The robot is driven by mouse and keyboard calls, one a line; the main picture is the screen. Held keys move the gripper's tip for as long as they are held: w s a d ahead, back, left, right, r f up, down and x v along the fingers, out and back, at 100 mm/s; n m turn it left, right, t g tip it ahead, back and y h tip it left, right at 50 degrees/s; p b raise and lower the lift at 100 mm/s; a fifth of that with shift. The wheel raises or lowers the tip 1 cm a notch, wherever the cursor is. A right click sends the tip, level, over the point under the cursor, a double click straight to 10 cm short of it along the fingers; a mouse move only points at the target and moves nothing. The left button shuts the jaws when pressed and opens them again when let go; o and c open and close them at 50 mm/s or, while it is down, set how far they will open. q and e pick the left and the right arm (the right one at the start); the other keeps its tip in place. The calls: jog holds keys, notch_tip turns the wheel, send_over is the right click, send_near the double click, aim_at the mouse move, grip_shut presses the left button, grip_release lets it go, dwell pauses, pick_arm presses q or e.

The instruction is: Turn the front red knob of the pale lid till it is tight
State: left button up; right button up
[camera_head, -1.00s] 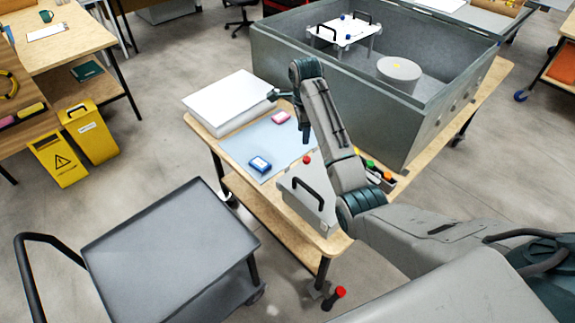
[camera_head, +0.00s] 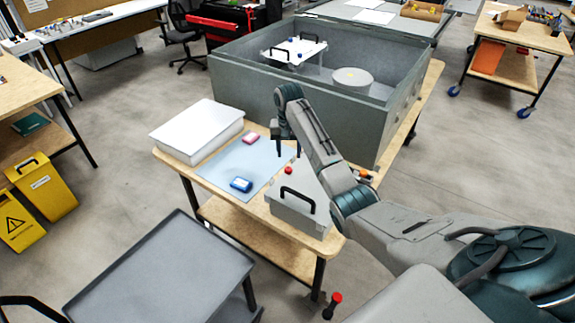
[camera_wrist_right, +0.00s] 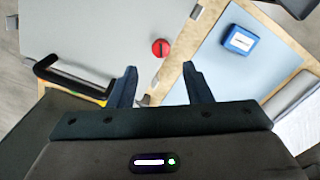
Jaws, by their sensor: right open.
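The pale lid (camera_head: 304,214) is a light grey panel with a black handle (camera_head: 297,195), lying at the table's front corner. A red knob (camera_head: 288,170) stands on its far part. In the right wrist view the same red knob (camera_wrist_right: 160,47) has a dark slot mark, on the lid's grey surface (camera_wrist_right: 95,28). My right gripper (camera_head: 287,154) points down just behind the knob in the head view. In the right wrist view it (camera_wrist_right: 159,68) is open and empty, with the knob beyond the fingertips, apart from them. My arm hides the lid's right side. My left gripper is out of view.
A blue mat (camera_head: 218,171) bears a blue box (camera_head: 241,184) and a pink box (camera_head: 250,139). A white box (camera_head: 195,128) is at the left. A large grey open housing (camera_head: 250,90) stands behind my arm. A grey cart (camera_head: 160,275) is front left.

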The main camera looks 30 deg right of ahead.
aim_at(288, 169)
jog(key=f, duration=0.2)
jog(key=f+p, duration=0.1)
jog(key=f, duration=0.2)
jog(key=shift+a+f, duration=0.2)
jog(key=shift+f, duration=0.05)
jog(key=shift+f+p, duration=0.3)
jog(key=shift+f, duration=0.4)
jog(key=shift+r, duration=0.1)
grip_shut()
